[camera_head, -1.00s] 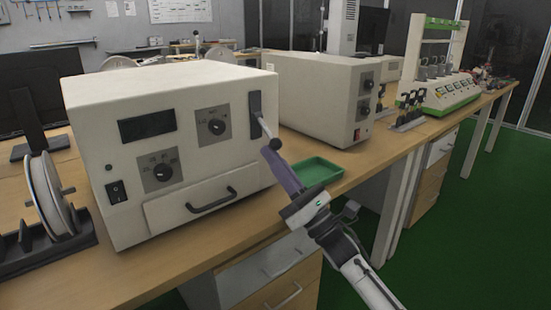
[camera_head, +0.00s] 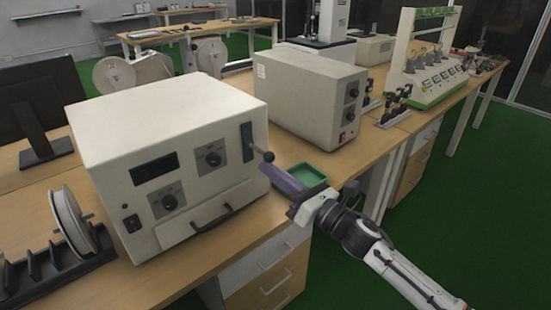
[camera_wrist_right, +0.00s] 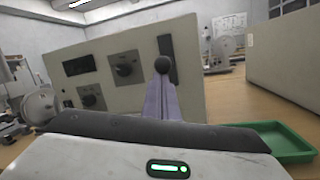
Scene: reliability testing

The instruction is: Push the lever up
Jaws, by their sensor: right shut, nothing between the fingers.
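The lever (camera_head: 258,150) sticks out from a dark slot plate at the right of the front of a cream box-shaped device (camera_head: 165,115). It has a dark round knob and slants outward and slightly down in the head view. My right gripper (camera_head: 266,168) is shut and empty, its purple fingers just below the knob. In the right wrist view the knob (camera_wrist_right: 162,64) shows right above the fingertips (camera_wrist_right: 162,84); I cannot tell whether they touch. My left gripper is out of view.
A green tray (camera_head: 306,176) lies on the wooden bench close to my right gripper. A second cream box (camera_head: 300,95) stands behind it. A spool on a dark rack (camera_head: 75,225) is at the left. The green floor at the front right is clear.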

